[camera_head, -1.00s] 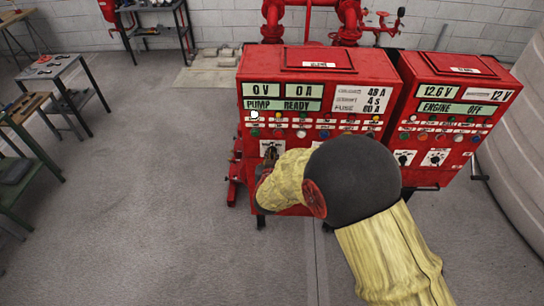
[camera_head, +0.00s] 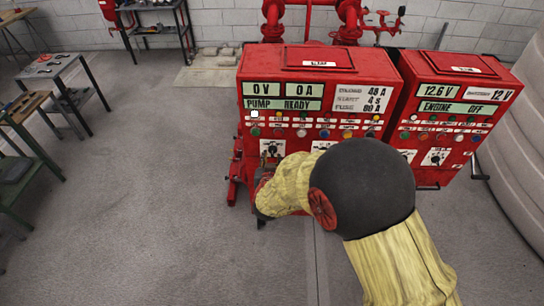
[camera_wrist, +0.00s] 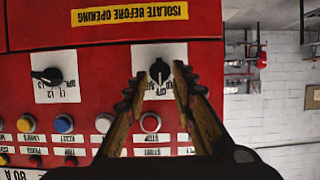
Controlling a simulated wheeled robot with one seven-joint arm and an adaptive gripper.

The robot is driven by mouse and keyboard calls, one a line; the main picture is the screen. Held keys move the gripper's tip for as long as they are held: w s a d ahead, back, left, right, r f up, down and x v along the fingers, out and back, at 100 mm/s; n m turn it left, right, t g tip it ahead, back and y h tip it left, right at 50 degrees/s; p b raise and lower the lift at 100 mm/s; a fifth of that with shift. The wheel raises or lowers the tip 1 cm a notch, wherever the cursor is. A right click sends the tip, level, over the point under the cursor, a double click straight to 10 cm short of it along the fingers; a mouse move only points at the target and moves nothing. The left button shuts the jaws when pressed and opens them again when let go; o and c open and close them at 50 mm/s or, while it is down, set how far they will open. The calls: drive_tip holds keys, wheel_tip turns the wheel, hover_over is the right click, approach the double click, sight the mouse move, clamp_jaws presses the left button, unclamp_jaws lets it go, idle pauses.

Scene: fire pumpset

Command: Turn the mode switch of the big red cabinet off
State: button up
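The big red cabinet (camera_head: 318,85) stands in the middle of the head view, its displays reading "PUMP READY". A black rotary switch on a white plate (camera_head: 272,148) is low on its front, at the left. In the wrist view, which is upside down, this switch (camera_wrist: 159,72) shows between the fingertips, its pale pointer line upright in the picture. A second black rotary switch (camera_wrist: 47,76) is left of it, its knob lying sideways. My gripper (camera_wrist: 158,82) is open, with gaps between both fingers and the knob. Which switch is the mode switch is not readable.
A smaller red cabinet (camera_head: 462,90) with "ENGINE OFF" stands close at the right. Coloured buttons and lamps (camera_wrist: 62,124) lie beside the fingers. Red pipes (camera_head: 310,20) rise behind. Benches (camera_head: 55,68) stand at the left, with clear floor (camera_head: 150,200) between.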

drive_tip(key=v, duration=0.9)
drive_tip(key=shift+s+r, duration=0.1)
drive_tip(key=shift+s, duration=0.05)
